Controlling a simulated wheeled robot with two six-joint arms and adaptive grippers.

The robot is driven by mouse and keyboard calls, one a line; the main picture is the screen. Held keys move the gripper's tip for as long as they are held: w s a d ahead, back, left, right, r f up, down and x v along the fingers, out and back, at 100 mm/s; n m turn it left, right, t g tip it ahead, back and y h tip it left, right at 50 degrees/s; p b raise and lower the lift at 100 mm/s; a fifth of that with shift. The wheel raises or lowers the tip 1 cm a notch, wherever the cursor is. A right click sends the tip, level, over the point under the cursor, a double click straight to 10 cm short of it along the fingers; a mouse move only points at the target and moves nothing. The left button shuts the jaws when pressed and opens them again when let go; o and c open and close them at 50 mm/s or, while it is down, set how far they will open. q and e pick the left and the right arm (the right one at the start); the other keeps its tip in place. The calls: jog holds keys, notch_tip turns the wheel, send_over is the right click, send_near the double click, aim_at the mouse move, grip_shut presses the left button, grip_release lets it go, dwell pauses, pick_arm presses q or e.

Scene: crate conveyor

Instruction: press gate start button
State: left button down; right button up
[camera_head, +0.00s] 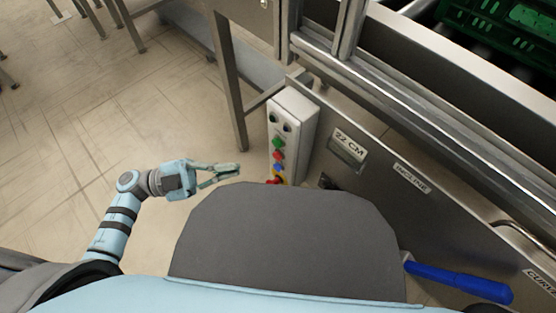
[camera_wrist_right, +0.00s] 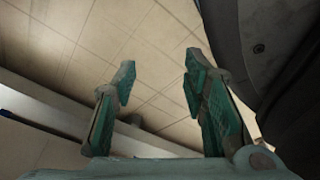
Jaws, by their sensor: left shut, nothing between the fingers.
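A pale control box (camera_head: 299,117) is mounted on the side of the metal conveyor frame in the head view. Its face carries two dark round controls at the top, then a green button (camera_head: 278,143), a red one (camera_head: 277,155) and a blue one below. A red and yellow control at the bottom is partly hidden by my own body. I cannot read which button is the gate start. My left gripper (camera_head: 236,170) is shut and empty, to the left of the lower buttons and apart from them.
The conveyor's metal side panel (camera_head: 376,190) runs down to the right, with "22 CM" and "INCLINE" labels. A green crate (camera_head: 510,22) sits at top right. A blue handle (camera_head: 460,283) sticks out at lower right. The tiled floor on the left is open.

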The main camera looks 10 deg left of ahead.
aim_at(276, 144)
pick_arm(q)
jog(key=shift+s+d+f+m+g, duration=0.1)
jog(key=shift+s+d+m+g, duration=0.1)
jog(key=shift+s+m+g, duration=0.9)
pick_arm(e)
jog(key=shift+w+d+f, duration=0.2)
jog(key=shift+d, duration=0.1)
pick_arm(q)
jog(key=shift+w, duration=0.15)
jog(key=w+d+b, duration=0.3)
jog(key=w+d, duration=0.2)
jog(key=w, duration=0.1)
jog(key=shift+w+d, duration=0.35)
jog(key=shift+w, duration=0.05)
pick_arm(e)
jog(key=shift+t, duration=0.4)
jog(key=shift+w+a+r, duration=0.1)
jog(key=shift+w+a, duration=0.15)
jog(key=shift+w, duration=0.5)
jog(key=shift+w+a+r, duration=0.1)
jog(key=shift+w+a, duration=0.2)
jog(key=shift+w, duration=0.5)
jog(key=shift+w+a+r, duration=0.1)
jog(key=shift+w+a, duration=0.15)
jog(key=shift+w, duration=0.5)
pick_arm(q)
jog(key=shift+w, duration=0.1)
pick_arm(e)
jog(key=shift+f, duration=0.1)
